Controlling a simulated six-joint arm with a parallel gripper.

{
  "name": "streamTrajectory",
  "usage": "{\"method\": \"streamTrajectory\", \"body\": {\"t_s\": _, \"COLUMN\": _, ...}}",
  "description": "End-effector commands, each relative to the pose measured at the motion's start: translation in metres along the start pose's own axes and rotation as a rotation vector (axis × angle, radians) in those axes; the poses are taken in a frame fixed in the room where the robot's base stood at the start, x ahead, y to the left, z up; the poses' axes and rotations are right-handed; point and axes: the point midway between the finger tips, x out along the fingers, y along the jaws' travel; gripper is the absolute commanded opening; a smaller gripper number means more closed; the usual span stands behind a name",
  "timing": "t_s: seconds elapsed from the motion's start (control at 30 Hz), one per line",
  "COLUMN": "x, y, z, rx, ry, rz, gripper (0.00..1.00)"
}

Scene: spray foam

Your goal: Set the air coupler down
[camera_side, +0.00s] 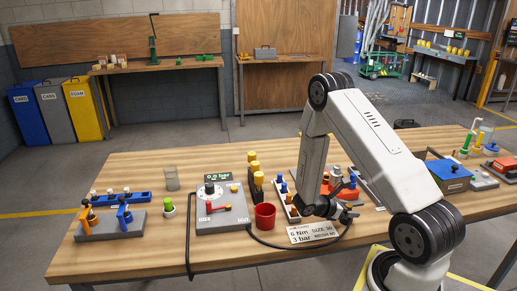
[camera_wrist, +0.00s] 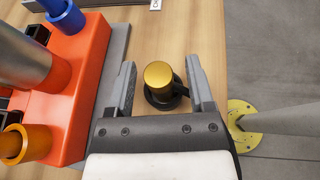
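The air coupler appears to be the brass-topped cylinder with a dark base (camera_wrist: 159,82) in the wrist view. It sits over the wooden table between my fingers, and a gap shows on both sides of it. My gripper (camera_wrist: 162,88) is open around it. In the side view my gripper (camera_side: 345,212) is low over the table, at the end of a black hose. The coupler is too small and dark there to tell clearly. I cannot tell whether its base rests fully on the table.
An orange-red block (camera_wrist: 75,75) with a metal cylinder and blue and orange parts stands close to my left finger. A printed card (camera_side: 313,233) lies just in front of my gripper. A red cup (camera_side: 265,216) and a grey control box (camera_side: 217,208) stand to the left.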

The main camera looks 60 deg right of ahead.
Motion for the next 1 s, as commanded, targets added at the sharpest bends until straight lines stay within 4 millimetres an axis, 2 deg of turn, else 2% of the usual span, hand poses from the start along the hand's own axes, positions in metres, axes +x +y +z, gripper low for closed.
{"method": "streamTrajectory", "body": {"t_s": 0.3, "x": -0.001, "y": 0.0, "z": 0.003, "rx": 0.0, "ry": 0.0, "rz": 0.0, "gripper": 0.68}}
{"method": "streamTrajectory", "body": {"t_s": 0.47, "x": -0.013, "y": 0.001, "z": 0.003, "rx": 0.001, "ry": -0.001, "rz": 0.003, "gripper": 0.68}}
{"method": "streamTrajectory", "body": {"t_s": 0.67, "x": -0.037, "y": 0.001, "z": 0.003, "rx": 0.0, "ry": -0.001, "rz": 0.004, "gripper": 0.68}}
{"method": "streamTrajectory", "body": {"t_s": 1.0, "x": -0.089, "y": 0.001, "z": 0.003, "rx": 0.0, "ry": -0.001, "rz": 0.005, "gripper": 0.68}}
